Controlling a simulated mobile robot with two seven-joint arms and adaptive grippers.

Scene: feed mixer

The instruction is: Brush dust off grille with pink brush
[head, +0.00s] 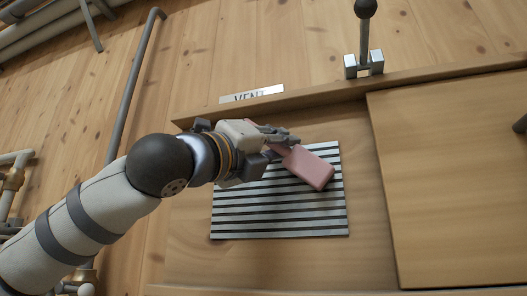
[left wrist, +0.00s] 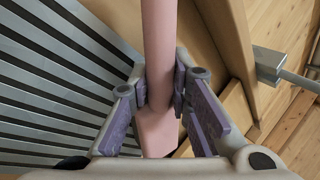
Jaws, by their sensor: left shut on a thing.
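The grille (head: 280,213) is a panel of dark and light slats set in a wooden frame, below a "VENT" label. The pink brush (head: 308,168) lies across the upper right part of the grille in the head view; I cannot tell whether it touches the slats. My left gripper (head: 282,143) is shut on the brush's handle, over the grille's upper edge. In the left wrist view the pink handle (left wrist: 158,50) runs between the fingers (left wrist: 162,92), with the slats (left wrist: 50,75) on the left. No dust can be made out. My right gripper is not in view.
A wooden panel (head: 455,175) stands right of the grille. A wooden rail (head: 345,92) runs above it. A lever with a dark knob (head: 365,10) sits on a metal bracket (head: 363,64) above the rail. Pipes (head: 128,90) run along the plank wall at left.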

